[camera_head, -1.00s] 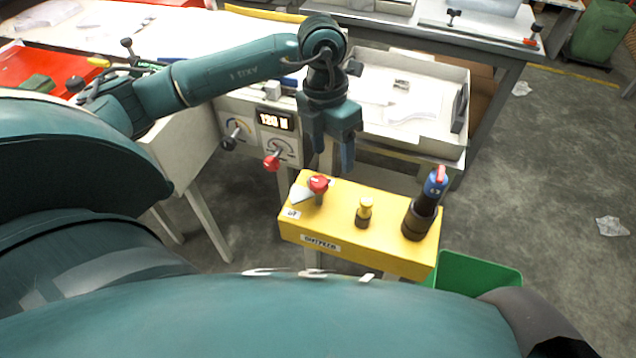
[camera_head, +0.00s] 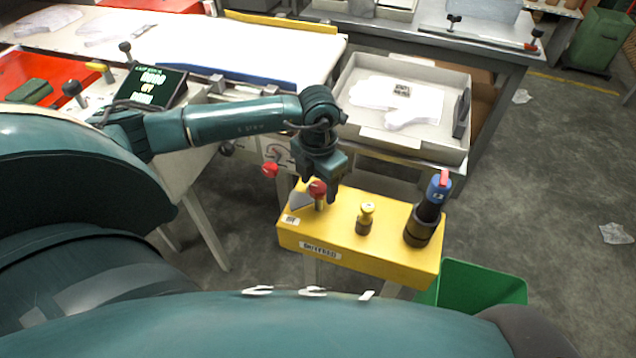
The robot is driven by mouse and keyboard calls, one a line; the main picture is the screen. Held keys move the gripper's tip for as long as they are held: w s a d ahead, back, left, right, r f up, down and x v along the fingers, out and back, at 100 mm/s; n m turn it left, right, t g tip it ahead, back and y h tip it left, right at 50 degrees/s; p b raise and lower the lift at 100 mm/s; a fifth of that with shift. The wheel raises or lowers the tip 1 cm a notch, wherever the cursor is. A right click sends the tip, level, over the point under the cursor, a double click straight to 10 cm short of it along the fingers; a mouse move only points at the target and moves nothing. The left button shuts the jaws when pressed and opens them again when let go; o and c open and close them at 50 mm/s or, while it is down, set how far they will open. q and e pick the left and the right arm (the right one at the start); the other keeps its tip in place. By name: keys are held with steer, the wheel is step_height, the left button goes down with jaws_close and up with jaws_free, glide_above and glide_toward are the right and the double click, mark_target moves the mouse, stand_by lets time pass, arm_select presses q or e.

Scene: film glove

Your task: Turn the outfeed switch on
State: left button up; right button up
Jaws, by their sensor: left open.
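A yellow control box (camera_head: 380,243) labelled OUTFEED stands on legs in front of me. My right gripper is not in view.
Behind the box is a grey tray (camera_head: 430,150) with white gloves. A long table (camera_head: 220,50) with a dark display panel (camera_head: 152,84) stands at the back left. A red lever knob (camera_head: 270,170) sticks out near my gripper. A green bin (camera_head: 487,285) is at the lower right.

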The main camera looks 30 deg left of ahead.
arm_select(q)
steer(key=shift+f, duration=0.15)
steer(key=shift+c, duration=0.2)
steer(key=c, duration=0.9)
steer(key=shift+c, duration=0.2)
